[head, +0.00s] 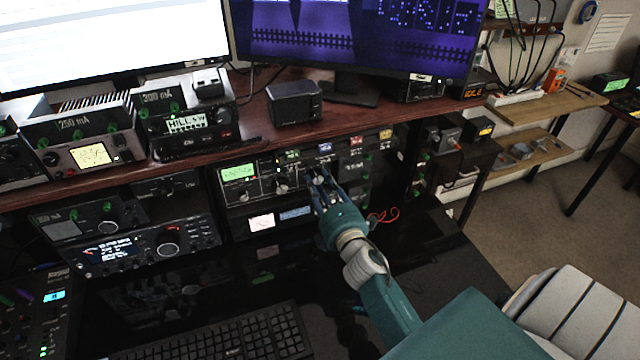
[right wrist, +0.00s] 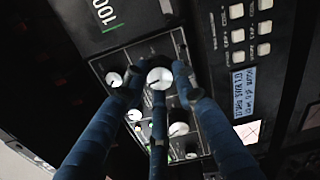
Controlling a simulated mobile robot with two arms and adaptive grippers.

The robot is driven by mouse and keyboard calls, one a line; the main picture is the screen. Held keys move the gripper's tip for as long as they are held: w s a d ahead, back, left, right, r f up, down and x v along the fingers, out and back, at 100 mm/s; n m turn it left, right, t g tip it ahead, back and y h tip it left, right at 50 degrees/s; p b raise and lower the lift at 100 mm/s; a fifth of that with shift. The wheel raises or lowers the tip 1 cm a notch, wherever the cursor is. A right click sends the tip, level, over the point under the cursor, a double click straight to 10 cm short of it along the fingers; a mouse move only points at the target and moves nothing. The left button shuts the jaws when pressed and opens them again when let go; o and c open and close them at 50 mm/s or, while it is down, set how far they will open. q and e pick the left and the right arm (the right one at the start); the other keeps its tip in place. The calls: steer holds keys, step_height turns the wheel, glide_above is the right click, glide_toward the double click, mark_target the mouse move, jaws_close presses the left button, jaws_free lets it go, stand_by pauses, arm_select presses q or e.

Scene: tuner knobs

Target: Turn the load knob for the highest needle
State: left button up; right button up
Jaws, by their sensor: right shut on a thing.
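The tuner (head: 262,185) sits on the shelf under the desk ledge, with a green-lit needle meter (head: 238,172) at its left. A knob (head: 282,186) shows left of my right gripper (head: 318,182). My right gripper reaches to the panel from the lower right. In the right wrist view its three blue fingers close around a white round knob (right wrist: 160,78). I cannot read a label on this knob, and the fingers hide part of the panel (right wrist: 150,48). My left gripper is in neither view.
Other white knobs (right wrist: 178,128) sit close around the held one. A keyboard (head: 225,338) lies on the dark desk below; radios (head: 150,245) stand left.

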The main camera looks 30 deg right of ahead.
steer(key=shift+a+f+m, duration=0.1)
steer(key=shift+f+m, duration=0.05)
steer(key=shift+m, duration=2.15)
steer(key=o, duration=1.2)
steer(key=shift+c, duration=0.2)
steer(key=v, duration=1.2)
